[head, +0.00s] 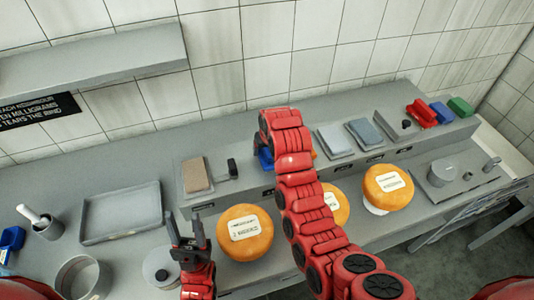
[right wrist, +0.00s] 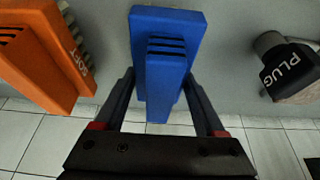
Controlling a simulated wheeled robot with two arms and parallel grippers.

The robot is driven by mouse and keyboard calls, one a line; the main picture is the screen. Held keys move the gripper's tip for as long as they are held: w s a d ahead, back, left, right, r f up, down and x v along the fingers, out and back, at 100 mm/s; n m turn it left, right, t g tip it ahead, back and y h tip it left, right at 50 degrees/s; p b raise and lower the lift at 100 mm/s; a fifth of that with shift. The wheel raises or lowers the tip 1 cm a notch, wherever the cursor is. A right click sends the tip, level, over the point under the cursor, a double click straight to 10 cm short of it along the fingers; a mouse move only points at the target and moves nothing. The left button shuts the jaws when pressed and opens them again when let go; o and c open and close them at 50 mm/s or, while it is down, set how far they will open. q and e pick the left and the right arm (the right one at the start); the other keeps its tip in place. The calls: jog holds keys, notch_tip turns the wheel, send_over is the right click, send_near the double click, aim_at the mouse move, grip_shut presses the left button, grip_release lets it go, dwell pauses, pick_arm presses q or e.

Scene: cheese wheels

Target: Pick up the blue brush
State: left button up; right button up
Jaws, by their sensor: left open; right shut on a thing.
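The blue brush (right wrist: 167,50) stands between the two fingers of my right gripper (right wrist: 160,88) in the right wrist view. The gripper is shut on its sides. In the head view only a bit of the blue brush (head: 265,158) shows beside my red right arm, over the raised shelf, and the arm hides the right fingers. I cannot tell whether the brush touches the shelf. My left gripper (head: 187,232) is open and empty, pointing up in front of the bench, left of the nearest cheese wheel (head: 245,247).
An orange brush marked SOFT (right wrist: 38,60) is left of the blue one; a dark plug (right wrist: 290,68) is right. More cheese wheels (head: 388,196) stand along the bench. A tray (head: 120,213), a pot (head: 82,278) and a mortar (head: 46,229) are at left. Red, blue and green blocks (head: 460,106) sit far right.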

aim_at(262, 153)
jog(key=shift+w+r, duration=0.1)
jog(key=shift+r, duration=0.5)
notch_tip(262, 153, up, 3)
jog(key=shift+a+f+b, duration=0.1)
jog(key=shift+f+b, duration=0.1)
jog(key=shift+b, duration=0.15)
jog(key=s, duration=0.1)
jog(key=s+p, duration=0.1)
jog(key=s, duration=0.1)
jog(key=shift+s+a+r, duration=0.2)
jog(key=shift+a+r, duration=0.05)
jog(key=shift+r, duration=0.05)
jog(key=s+p, duration=0.4)
jog(key=s+a+r+p, duration=0.1)
jog(key=s+p, duration=0.1)
jog(key=shift+s+p, duration=0.2)
jog(key=shift+p, duration=0.15)
jog(key=s, duration=0.2)
jog(key=s+p, duration=0.1)
jog(key=s, duration=0.1)
jog(key=s+a, duration=0.1)
jog(key=s, duration=0.1)
jog(key=shift+s+f+p, duration=0.1)
jog(key=shift+f+p, duration=0.1)
jog(key=shift+p, duration=0.2)
